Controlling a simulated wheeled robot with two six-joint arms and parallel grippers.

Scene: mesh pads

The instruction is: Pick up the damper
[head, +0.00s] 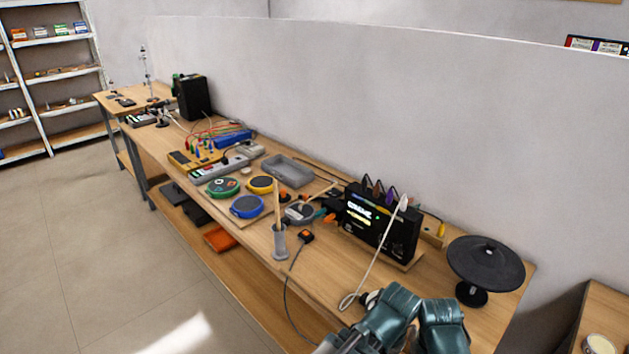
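I cannot tell for sure which object is the damper. Round flat pads lie on the bench: a green one (223,187), a yellow one (262,184) and a blue one (247,206). A grey disc (299,212) lies to their right, partly covered by a stick. My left gripper (388,312) shows as a teal part at the bottom, close to a small dark and white piece (371,298); I cannot tell whether they touch. My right gripper (443,325) appears as a teal part beside it. The fingertips of both are unclear.
A black module (382,222) with a lit screen stands at the bench's back edge, a white cable looping before it. A black cymbal pad (486,263) stands on the right. A grey holder (279,245) with sticks is near the front edge. A grey tray (288,170) lies behind the pads.

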